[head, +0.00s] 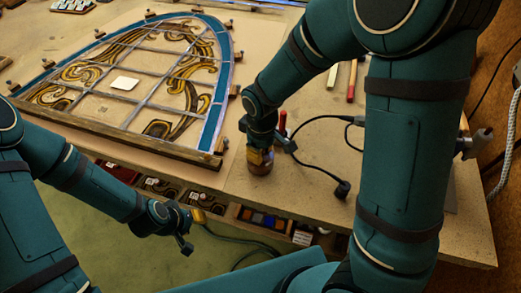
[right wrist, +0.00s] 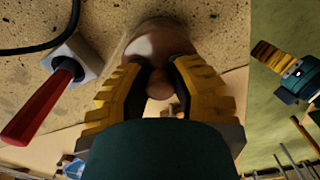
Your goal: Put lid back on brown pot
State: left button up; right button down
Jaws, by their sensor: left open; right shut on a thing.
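The brown pot (head: 261,168) stands on the bench near its front edge, directly below my right gripper (head: 260,152). In the right wrist view, my right gripper (right wrist: 162,78) has its yellow fingers closed around a round brown knob (right wrist: 160,88). A pale, rounded brown surface (right wrist: 155,46), apparently the lid or pot top, shows just beyond the fingertips. Whether the lid sits fully on the pot is hidden by the fingers. My left gripper (head: 197,217) is open and empty, off the bench's front edge; it also shows in the right wrist view (right wrist: 277,58).
An arched leaded panel (head: 140,82) covers the bench's left side. A red-handled tool (right wrist: 42,105) in a grey block (right wrist: 75,58) stands close to the pot. A black cable (head: 325,118) lies to the right. Small boxes (head: 262,218) fill a shelf below.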

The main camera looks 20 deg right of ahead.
dwell(0.4)
jog(key=shift+c, duration=1.1)
grip_release()
jog(key=shift+r+p, duration=2.75)
jog(key=shift+r, duration=0.75)
grip_shut()
